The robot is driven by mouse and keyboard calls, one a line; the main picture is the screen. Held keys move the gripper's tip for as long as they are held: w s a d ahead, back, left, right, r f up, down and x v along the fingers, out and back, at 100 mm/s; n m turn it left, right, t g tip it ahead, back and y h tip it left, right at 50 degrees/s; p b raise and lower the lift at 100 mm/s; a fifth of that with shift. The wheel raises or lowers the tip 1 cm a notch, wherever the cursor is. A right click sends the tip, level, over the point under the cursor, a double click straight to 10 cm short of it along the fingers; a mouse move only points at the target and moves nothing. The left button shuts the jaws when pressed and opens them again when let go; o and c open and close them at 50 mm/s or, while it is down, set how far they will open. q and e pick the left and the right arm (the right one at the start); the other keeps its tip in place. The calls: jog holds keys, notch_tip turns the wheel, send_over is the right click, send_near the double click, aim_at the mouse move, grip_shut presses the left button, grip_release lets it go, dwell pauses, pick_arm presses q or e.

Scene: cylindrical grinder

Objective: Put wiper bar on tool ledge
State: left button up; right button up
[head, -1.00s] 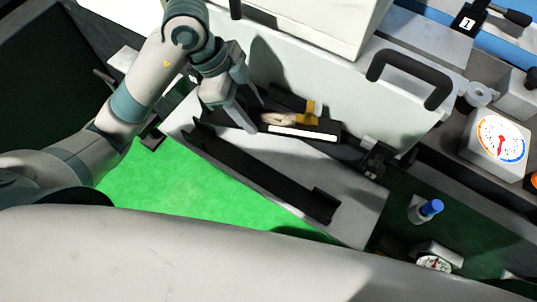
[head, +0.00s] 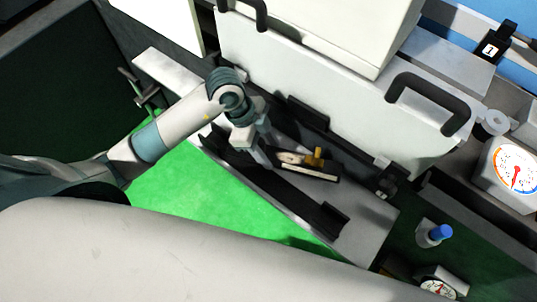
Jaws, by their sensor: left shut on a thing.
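The wiper bar (head: 322,174) is a dark bar with a pale strip along its front edge, a tan part on top and a yellow knob. My left gripper (head: 264,155) is shut on its left end. The bar is over the grey tool ledge (head: 365,230), just behind the long black rail. I cannot tell whether it touches the ledge. The fingertips and the bar's left end are partly hidden. My right gripper is not in view.
The black rail (head: 290,190) has a raised block at its right end. A white cover with black handles (head: 425,92) rises behind the ledge. A dial gauge (head: 515,168) and a blue-capped part (head: 440,233) are at the right.

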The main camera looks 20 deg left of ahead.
pick_arm(q)
jog(key=shift+f, duration=0.25)
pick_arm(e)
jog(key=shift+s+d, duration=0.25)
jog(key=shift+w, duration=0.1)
pick_arm(q)
jog(key=shift+f, duration=1.9)
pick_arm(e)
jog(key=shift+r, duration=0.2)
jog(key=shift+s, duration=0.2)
pick_arm(q)
jog(key=o, duration=1.6)
jog(key=shift+f, duration=0.1)
